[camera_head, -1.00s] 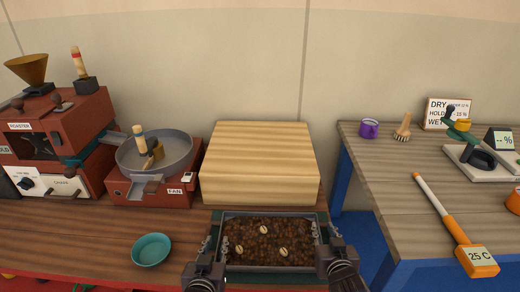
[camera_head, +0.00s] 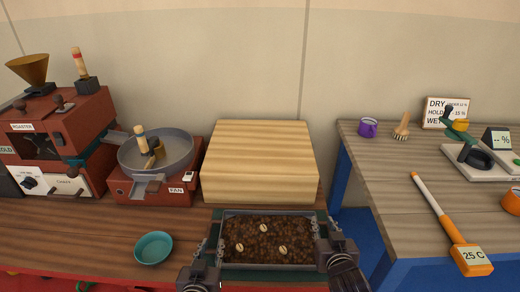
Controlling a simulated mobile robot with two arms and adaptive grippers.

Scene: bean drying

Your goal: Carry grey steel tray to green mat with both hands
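The grey steel tray (camera_head: 268,212) is at the front centre, filled with dark brown beans and a few pale ones. It is level. The green mat (camera_head: 265,275) shows as a dark teal strip around and under the tray; I cannot tell whether the tray touches it. My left gripper (camera_head: 217,244) is at the tray's left side and my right gripper (camera_head: 319,233) at its right side. Both have their fingers against or very near the tray's ends. The finger gaps are too small and hidden to tell whether they grip.
A pale wooden block (camera_head: 258,160) stands right behind the tray. A teal bowl (camera_head: 153,248) lies to the left on the brown table, before the red fan unit (camera_head: 130,193) with its round pan. A gap separates this table from the right-hand table (camera_head: 400,180).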

